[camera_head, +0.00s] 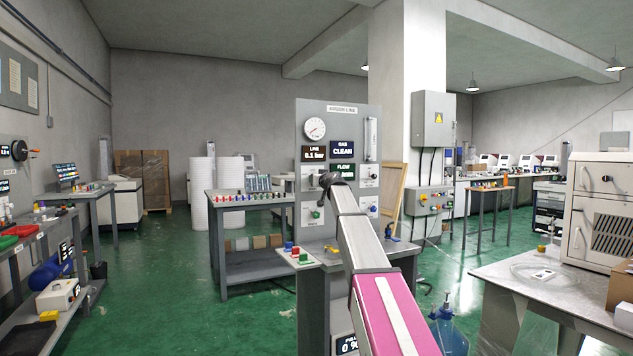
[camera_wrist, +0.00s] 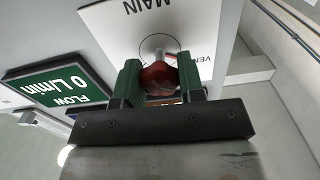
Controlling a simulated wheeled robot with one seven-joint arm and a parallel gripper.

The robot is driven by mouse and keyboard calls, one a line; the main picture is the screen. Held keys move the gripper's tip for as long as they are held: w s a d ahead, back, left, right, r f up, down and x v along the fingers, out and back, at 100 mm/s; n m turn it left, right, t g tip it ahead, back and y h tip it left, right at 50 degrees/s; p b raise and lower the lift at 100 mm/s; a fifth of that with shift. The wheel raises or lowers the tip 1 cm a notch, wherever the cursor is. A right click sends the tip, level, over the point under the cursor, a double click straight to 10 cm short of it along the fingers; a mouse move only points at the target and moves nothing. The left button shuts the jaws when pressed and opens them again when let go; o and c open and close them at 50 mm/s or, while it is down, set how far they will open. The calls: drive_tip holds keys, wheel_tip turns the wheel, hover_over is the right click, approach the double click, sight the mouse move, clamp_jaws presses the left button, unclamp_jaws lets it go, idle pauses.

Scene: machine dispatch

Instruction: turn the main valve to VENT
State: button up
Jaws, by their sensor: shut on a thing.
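The argon line panel (camera_head: 340,113) stands in the middle of the head view, with a round gauge, a line display reading 0.1 bar and a gas display reading CLEAN. The main valve's white plate (camera_wrist: 200,22) shows MAIN upside down in the wrist view, with VENT partly visible at its right. The red valve handle (camera_wrist: 157,77) sits between the two green fingers of my gripper (camera_wrist: 158,70). My gripper is shut on it. In the head view my gripper (camera_head: 328,180) is at the panel and hides the valve. I cannot tell the handle's exact setting.
The flow display (camera_wrist: 62,82) reads 0 L/min beside my gripper. Other valve plates (camera_head: 312,215) are below on the panel. A workbench (camera_head: 245,203) stands to the left and a table (camera_head: 510,283) to the right. Green floor is open at the left.

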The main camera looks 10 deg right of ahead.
drive_tip(key=o, duration=0.9)
drive_tip(key=shift+s, duration=0.1)
drive_tip(key=v, duration=1)
drive_tip(key=shift+s+d, duration=0.15)
drive_tip(key=shift+s, duration=0.2)
